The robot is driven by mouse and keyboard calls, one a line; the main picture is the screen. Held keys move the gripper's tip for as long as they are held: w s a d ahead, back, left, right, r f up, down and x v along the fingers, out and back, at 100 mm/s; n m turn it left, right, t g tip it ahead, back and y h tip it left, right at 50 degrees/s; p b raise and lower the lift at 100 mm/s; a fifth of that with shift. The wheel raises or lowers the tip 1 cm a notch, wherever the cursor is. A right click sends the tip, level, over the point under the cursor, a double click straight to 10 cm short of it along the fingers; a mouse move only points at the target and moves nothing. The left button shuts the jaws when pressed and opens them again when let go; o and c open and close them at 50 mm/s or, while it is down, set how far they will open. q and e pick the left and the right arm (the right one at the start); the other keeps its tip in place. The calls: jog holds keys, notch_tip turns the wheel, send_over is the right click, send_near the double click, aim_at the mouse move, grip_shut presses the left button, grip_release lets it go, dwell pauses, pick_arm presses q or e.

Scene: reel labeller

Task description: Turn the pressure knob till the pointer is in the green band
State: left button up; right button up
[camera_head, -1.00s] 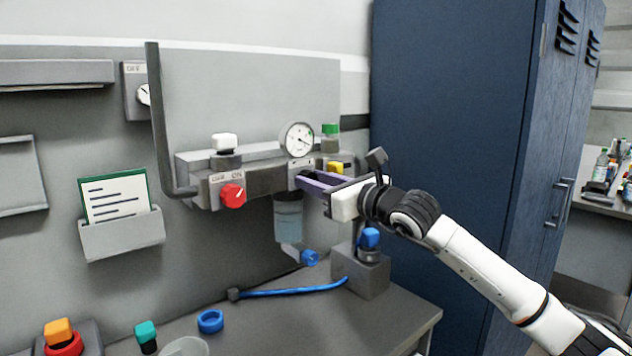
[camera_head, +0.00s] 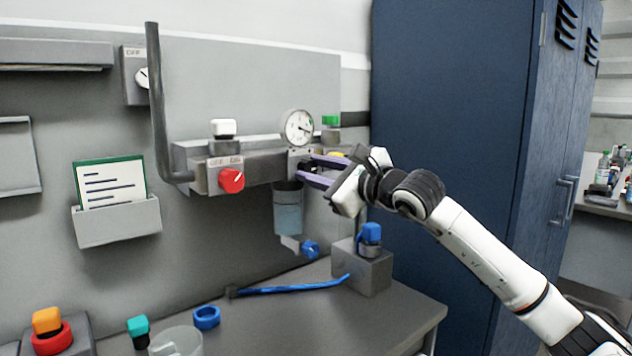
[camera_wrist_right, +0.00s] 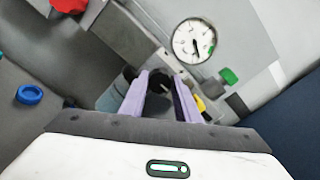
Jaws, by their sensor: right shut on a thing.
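The round white pressure gauge (camera_head: 298,127) sits on top of the grey unit on the wall. Its dark pointer aims right and slightly down in the head view; it also shows in the right wrist view (camera_wrist_right: 194,41). The dark pressure knob (camera_wrist_right: 158,84) is below the gauge, mostly hidden between the purple fingers. My right gripper (camera_head: 305,168) is shut on the knob, one finger above and one below in the head view. My left gripper is not in view.
A red switch knob (camera_head: 231,180) is left of the gauge. A clear bowl (camera_head: 288,209) hangs below the unit. A grey bar (camera_head: 158,105) stands at left. A grey block with a blue cap (camera_head: 362,270) and a blue hose (camera_head: 290,288) are on the bench. A blue cabinet (camera_head: 450,150) stands right.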

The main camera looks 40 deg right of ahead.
jog(key=shift+f+n+b, duration=0.15)
jog(key=shift+n+b, duration=0.25)
jog(key=shift+n, duration=0.6)
jog(key=shift+n+b, duration=0.4)
jog(key=shift+n, duration=0.7)
jog(key=shift+a+n, duration=0.1)
jog(key=shift+n, duration=1)
jog(key=o, duration=1)
jog(key=shift+o, duration=0.2)
jog(key=shift+s+b, duration=0.1)
jog(key=shift+b, duration=0.25)
